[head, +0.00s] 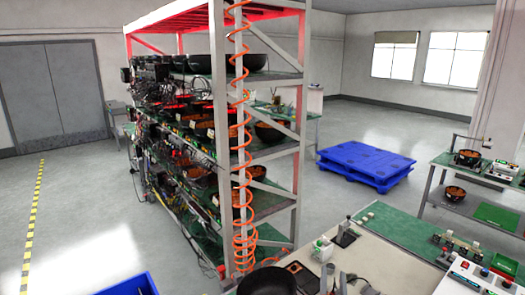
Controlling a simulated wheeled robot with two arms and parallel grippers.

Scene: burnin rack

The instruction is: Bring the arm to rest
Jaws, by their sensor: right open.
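My right gripper (335,279) shows at the bottom edge of the head view, over the light worktop (395,262). Its two dark fingers stand apart with a gap between them, and I see nothing held in it. The rest of my right arm is mostly cut off by the frame's lower edge. My left gripper is not in view.
A tall metal rack (299,150) full of boards, cables and dark bowls stands ahead. An orange coiled hose (236,130) hangs at its near post. A blue pallet (365,163) lies behind right. A blue bin (135,285) is lower left. The left floor is clear.

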